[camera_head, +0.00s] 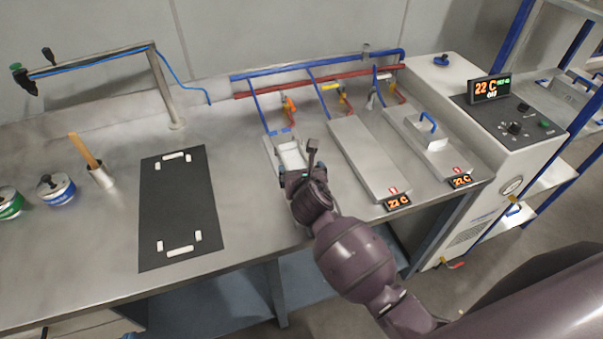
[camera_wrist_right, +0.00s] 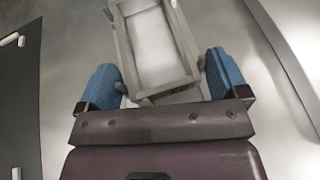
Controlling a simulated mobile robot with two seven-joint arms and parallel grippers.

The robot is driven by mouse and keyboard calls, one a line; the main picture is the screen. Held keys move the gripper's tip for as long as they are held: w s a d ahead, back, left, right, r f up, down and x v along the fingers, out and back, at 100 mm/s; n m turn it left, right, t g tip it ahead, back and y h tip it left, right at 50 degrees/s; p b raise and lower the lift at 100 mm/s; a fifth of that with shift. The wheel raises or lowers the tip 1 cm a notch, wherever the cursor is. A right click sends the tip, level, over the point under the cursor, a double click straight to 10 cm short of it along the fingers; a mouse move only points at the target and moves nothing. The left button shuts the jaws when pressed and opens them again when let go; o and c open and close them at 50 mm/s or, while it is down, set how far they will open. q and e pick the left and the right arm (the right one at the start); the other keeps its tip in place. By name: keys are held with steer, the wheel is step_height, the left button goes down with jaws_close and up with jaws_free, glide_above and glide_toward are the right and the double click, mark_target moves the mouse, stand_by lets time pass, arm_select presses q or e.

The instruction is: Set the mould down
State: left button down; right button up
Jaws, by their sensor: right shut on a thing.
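The mould (camera_wrist_right: 184,42) is a pale grey rectangular open frame with a light inside floor. In the head view it (camera_head: 291,158) is over the leftmost metal plate (camera_head: 270,147) on the bench. My right gripper (camera_head: 297,178) is at the mould's near end. In the right wrist view its blue fingers (camera_wrist_right: 163,88) are on either side of the mould, shut on it. Whether the mould touches the plate beneath cannot be told. The gripper and forearm hide the plate's near part. My left gripper is not in view.
A middle plate (camera_head: 364,158) and a right plate with a blue-handled lid (camera_head: 434,139) stand to the right. Hoses and valves (camera_head: 287,104) run behind. A black mat with white corner marks (camera_head: 178,207) lies left. A cup (camera_head: 101,177) and tins (camera_head: 57,191) stand further left.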

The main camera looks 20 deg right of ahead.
steer(key=shift+f, duration=0.1)
steer(key=shift+f, duration=0.1)
steer(key=o, duration=0.9)
steer(key=shift+f, duration=0.1)
steer(key=shift+o, duration=0.2)
steer(key=p+v, duration=0.1)
steer(key=v, duration=1.1)
